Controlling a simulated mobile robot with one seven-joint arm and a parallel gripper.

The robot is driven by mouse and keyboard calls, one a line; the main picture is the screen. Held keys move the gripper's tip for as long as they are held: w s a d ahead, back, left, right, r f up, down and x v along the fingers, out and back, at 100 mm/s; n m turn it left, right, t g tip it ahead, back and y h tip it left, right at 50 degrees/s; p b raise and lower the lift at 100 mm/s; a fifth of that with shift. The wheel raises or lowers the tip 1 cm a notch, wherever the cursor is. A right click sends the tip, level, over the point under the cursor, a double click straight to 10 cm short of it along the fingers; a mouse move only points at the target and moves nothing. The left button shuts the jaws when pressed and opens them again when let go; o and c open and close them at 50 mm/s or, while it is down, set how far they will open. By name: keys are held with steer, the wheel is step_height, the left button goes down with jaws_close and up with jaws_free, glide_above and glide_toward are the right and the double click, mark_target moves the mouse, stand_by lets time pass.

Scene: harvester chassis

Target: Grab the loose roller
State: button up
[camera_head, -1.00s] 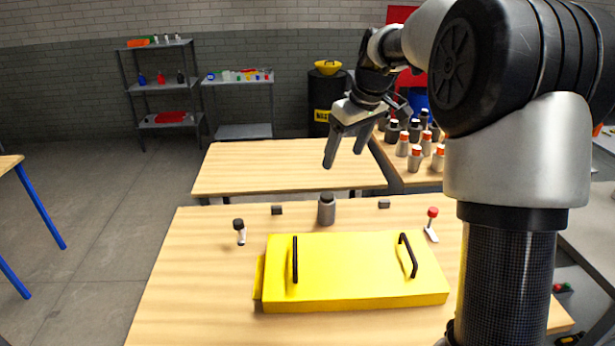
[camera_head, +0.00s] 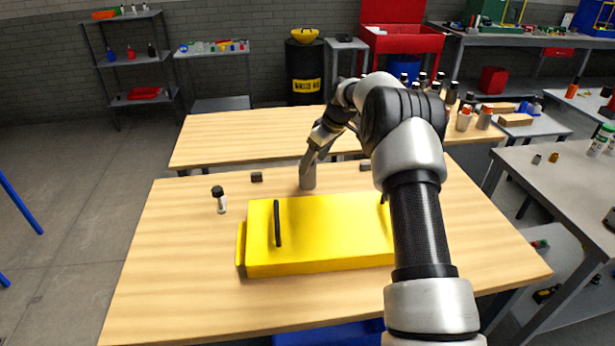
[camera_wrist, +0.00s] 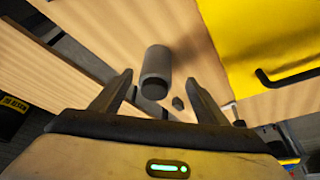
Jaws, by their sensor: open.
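The grey cylinder, which looks like the loose roller (camera_head: 308,181), stands upright on the wooden table behind the yellow case (camera_head: 330,245). Its upper part is partly hidden by my gripper (camera_head: 311,158). My gripper is open and empty, tilted down at the roller. In the wrist view, the roller (camera_wrist: 157,70) appears between the two fingertips (camera_wrist: 160,77), with a gap on each side. I cannot tell whether the fingers reach down around it or are still short of it.
The yellow case with black handles (camera_wrist: 262,38) lies close beside the roller. A second wooden table (camera_head: 235,137) is behind. The table's left part is clear.

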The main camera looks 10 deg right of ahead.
mark_target(308, 173)
steer(key=x, duration=0.7)
steer(key=shift+w+d+f, duration=0.1)
steer(key=shift+w+f, duration=0.2)
steer(key=shift+w, duration=0.05)
steer(key=c, duration=1.4)
steer(key=shift+r, duration=0.15)
steer(key=shift+c, duration=0.8)
